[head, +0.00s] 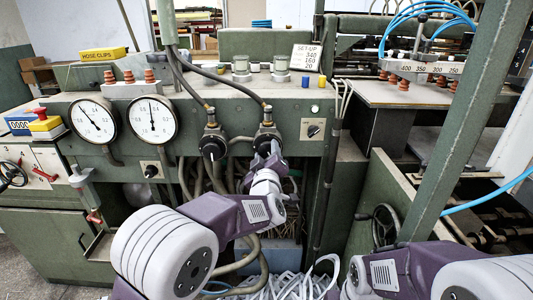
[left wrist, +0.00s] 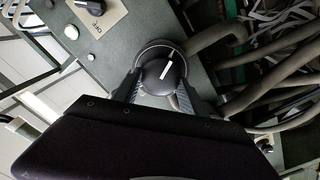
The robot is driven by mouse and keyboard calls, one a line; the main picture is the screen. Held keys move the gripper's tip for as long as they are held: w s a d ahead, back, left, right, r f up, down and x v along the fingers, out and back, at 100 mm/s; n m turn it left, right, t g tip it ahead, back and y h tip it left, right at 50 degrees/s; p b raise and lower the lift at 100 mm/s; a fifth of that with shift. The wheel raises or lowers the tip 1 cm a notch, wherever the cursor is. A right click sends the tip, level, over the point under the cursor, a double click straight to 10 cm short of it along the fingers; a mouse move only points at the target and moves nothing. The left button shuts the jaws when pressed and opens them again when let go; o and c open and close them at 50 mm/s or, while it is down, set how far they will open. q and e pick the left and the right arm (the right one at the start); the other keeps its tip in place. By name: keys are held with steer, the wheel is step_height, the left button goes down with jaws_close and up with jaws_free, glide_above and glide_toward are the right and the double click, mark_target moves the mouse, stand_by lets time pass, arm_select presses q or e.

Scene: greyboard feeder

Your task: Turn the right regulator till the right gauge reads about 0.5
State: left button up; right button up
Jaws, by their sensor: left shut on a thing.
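The right gauge (head: 152,119) is a white dial on the green panel in the head view. Its needle points almost straight up; the figures are too small to read surely. The left gauge (head: 93,118) has its needle pointing up and left. The right regulator (head: 266,138) is a black knob below a hose fitting, partly hidden by my left gripper (head: 271,152). In the left wrist view, the regulator knob (left wrist: 162,70) sits between both fingers, and my left gripper (left wrist: 159,85) is shut on it. Its white mark points up and slightly right. The left regulator (head: 213,145) stands free beside it.
A small selector switch (head: 312,129) sits on the panel to the right of the regulator. Dark hoses (head: 236,90) run down to both regulators. A green post (head: 455,125) slants across the right side.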

arm_select(q)
steer(key=o, duration=1.4)
steer(key=shift+c, duration=0.2)
steer(key=s, duration=0.9)
steer(key=shift+b, duration=0.35)
